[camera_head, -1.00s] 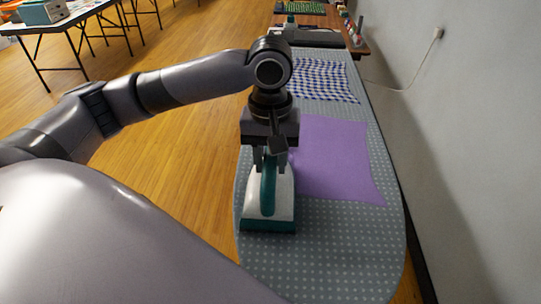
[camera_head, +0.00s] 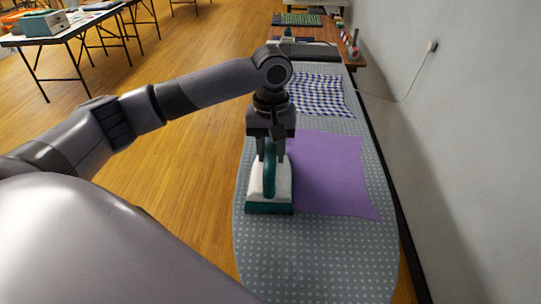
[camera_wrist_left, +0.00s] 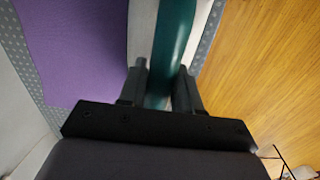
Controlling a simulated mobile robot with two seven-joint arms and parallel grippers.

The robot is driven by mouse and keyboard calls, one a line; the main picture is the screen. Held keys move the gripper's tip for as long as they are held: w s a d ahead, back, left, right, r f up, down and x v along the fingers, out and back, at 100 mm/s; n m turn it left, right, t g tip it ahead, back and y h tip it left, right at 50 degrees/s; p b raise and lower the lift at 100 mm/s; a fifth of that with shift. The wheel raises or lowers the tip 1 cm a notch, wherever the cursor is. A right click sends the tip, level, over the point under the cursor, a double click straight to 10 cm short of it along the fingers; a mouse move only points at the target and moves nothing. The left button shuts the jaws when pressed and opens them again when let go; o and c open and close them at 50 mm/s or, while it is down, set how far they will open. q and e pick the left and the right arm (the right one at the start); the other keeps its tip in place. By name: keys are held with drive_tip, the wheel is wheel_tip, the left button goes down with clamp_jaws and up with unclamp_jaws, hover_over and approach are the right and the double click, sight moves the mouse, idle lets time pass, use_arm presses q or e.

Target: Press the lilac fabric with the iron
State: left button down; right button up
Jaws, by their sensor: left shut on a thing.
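The lilac fabric (camera_head: 335,175) lies flat on the grey dotted ironing board, its left edge partly hidden behind the iron and my gripper. The white and teal iron (camera_head: 270,195) is at the left edge of the board, beside the fabric. My left gripper (camera_head: 270,155) is shut on the iron's teal handle from above. In the left wrist view the handle (camera_wrist_left: 172,55) runs between the two fingers (camera_wrist_left: 160,88), with the fabric (camera_wrist_left: 80,50) to the left. I cannot tell whether the iron's base touches the board. My right gripper is not in view.
The ironing board (camera_head: 310,260) has bare room in front of the fabric. A blue and white checked cloth (camera_head: 322,95) lies farther back on it. A wall (camera_head: 470,150) with a cord and socket runs along the right. A wooden table stands behind the board.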

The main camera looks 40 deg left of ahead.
use_arm(q)
drive_tip(key=shift+w+a+f, duration=0.1)
drive_tip(key=shift+w+a, duration=0.4)
drive_tip(key=shift+w, duration=0.3)
drive_tip(key=shift+w+a+r, duration=0.1)
drive_tip(key=shift+w+a, duration=0.45)
drive_tip(key=shift+w, duration=0.25)
drive_tip(key=shift+w+a+f, duration=0.1)
drive_tip(key=shift+w+a, duration=0.4)
drive_tip(key=shift+w, duration=0.3)
